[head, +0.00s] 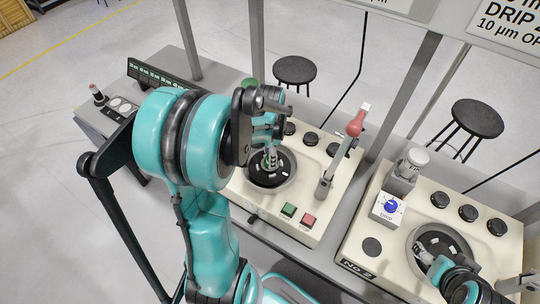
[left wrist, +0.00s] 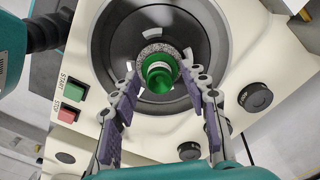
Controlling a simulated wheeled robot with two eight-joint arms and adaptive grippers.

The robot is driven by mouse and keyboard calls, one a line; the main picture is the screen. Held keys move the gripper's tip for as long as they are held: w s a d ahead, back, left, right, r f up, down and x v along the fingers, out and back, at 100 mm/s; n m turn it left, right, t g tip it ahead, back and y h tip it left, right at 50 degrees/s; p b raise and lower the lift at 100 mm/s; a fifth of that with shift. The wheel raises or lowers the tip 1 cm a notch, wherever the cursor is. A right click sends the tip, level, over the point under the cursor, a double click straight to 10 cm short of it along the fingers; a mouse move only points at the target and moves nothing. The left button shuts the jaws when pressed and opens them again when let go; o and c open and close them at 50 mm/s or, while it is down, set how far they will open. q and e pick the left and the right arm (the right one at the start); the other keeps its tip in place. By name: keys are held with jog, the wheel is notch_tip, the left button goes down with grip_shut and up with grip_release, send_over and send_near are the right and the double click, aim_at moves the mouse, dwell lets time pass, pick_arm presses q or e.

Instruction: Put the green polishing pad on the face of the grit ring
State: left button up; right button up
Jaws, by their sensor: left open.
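In the left wrist view a green round piece (left wrist: 160,79), which looks like the polishing pad, has a pale rim and sits at the middle of a speckled grey ring (left wrist: 150,48), likely the grit ring. I cannot tell how it is seated. Both are over the dark round plate (left wrist: 112,62) of the left machine. My left gripper (left wrist: 166,88) is open, with its fingers either side of the green piece and no clear contact. In the head view my left gripper (head: 269,150) is above that plate. My right gripper (head: 424,258) is over the right machine's bowl; its fingers are too small to judge.
The left machine has a red-knobbed lever (head: 355,128), a green button (head: 289,210), a red button (head: 308,220) and black knobs. The right machine (head: 370,270) carries a blue-knobbed box (head: 390,206). Grey posts stand behind. A green round thing (head: 250,82) is partly hidden behind my left arm.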

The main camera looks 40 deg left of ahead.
pick_arm(q)
notch_tip(320, 180, up, 11)
jog(key=p, duration=0.3)
jog(key=s+d+r+n+t, duration=0.1)
jog(key=s+d+n+t, duration=0.2)
jog(key=d, duration=0.5)
jog(key=s+d+r+n+t, duration=0.2)
jog(key=s+d+n+t, duration=0.1)
jog(key=d, duration=0.6)
jog(key=shift+r+n+t, duration=0.2)
jog(key=shift+n+t, duration=0.4)
jog(key=shift+n, duration=0.3)
jog(key=shift+f, duration=0.1)
notch_tip(320, 180, down, 10)
jog(key=b, duration=1)
jog(key=shift+r, duration=0.25)
